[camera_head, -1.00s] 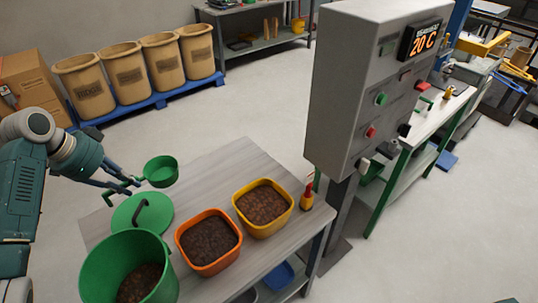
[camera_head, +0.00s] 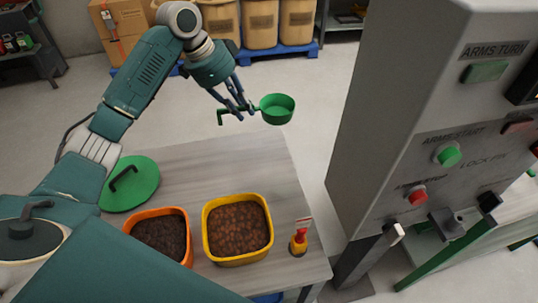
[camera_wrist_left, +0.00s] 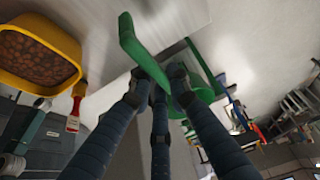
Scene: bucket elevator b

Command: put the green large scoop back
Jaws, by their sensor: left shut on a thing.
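The green scoop (camera_head: 277,108) is a round cup with a bent handle. My left gripper (camera_head: 240,108) is shut on its handle and holds it in the air by the far edge of the grey table (camera_head: 220,160), with the cup to the right. In the left wrist view the scoop's green handle (camera_wrist_left: 130,42) shows between the dark fingers (camera_wrist_left: 162,82); the cup is partly hidden behind them. My right gripper is not in view.
A grey control cabinet (camera_head: 375,130) stands at right. My arm covers the table's near left.

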